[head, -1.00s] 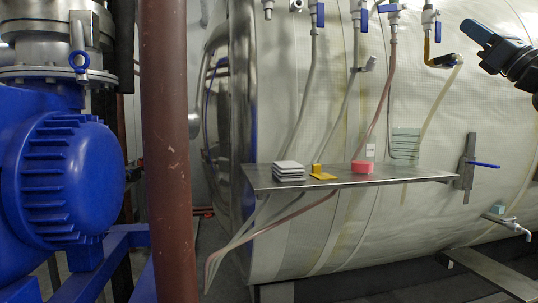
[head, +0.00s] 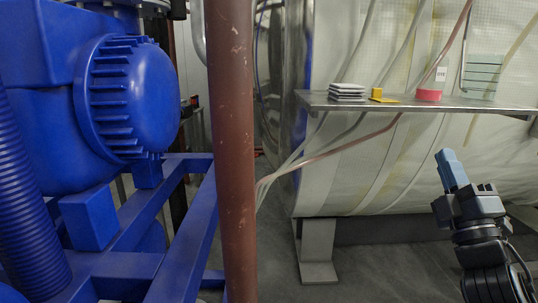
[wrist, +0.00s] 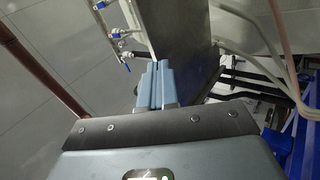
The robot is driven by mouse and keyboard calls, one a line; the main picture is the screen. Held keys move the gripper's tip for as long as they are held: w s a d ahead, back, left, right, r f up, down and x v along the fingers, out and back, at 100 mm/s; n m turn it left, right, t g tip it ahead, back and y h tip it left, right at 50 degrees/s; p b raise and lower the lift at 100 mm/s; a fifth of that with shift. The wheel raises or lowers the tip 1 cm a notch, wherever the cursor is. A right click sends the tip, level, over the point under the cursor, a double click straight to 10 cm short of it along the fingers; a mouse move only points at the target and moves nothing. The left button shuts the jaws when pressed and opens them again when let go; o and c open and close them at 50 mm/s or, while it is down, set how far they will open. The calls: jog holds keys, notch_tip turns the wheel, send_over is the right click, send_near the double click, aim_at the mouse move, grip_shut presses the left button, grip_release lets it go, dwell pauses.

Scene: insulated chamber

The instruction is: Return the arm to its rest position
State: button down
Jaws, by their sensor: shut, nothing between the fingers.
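My gripper (head: 448,158) is at the right of the head view, raised and pointing up, with blue-grey fingers shut and nothing between them. It is below the metal shelf (head: 520,115) and in front of the pale insulated tank, apart from both in that picture. In the wrist view my gripper (wrist: 155,66) shows its fingers side by side, pointing toward the underside of the shelf. My dark arm links show below the gripper in the head view.
On the shelf are a stack of grey-white pads (head: 348,91), a yellow piece (head: 382,97) and a red-pink block (head: 429,95). A brown vertical pipe (head: 232,150) and a big blue motor (head: 130,95) stand to the left. Hoses hang down (head: 300,165).

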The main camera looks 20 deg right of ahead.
jog(key=s+a+f+m+g+y+b, duration=0.1)
jog(key=s+a+f+m+g, duration=0.1)
jog(key=s+a+f+m, duration=0.5)
jog(key=s+a+f+m+g+y+b, duration=0.1)
jog(key=s+a+f+m+g+b, duration=0.15)
jog(key=s+a+f, duration=0.7)
jog(key=s+a+f+m+g+y, duration=0.1)
jog(key=s+a+f+g, duration=0.1)
jog(key=s, duration=0.4)
jog(key=s+a+f+m+g+y+b, duration=0.1)
jog(key=s+a+f+m+g+y, duration=0.1)
jog(key=s+f, duration=0.3)
jog(key=s+a+f+m+g+y, duration=0.1)
jog(key=s+f, duration=0.3)
jog(key=s, duration=0.5)
jog(key=shift+s+a+g+b, duration=0.15)
jog(key=shift+a+g+b, duration=0.2)
jog(key=shift+a+g, duration=0.35)
jog(key=shift+f+m, duration=0.15)
jog(key=shift+m, duration=0.1)
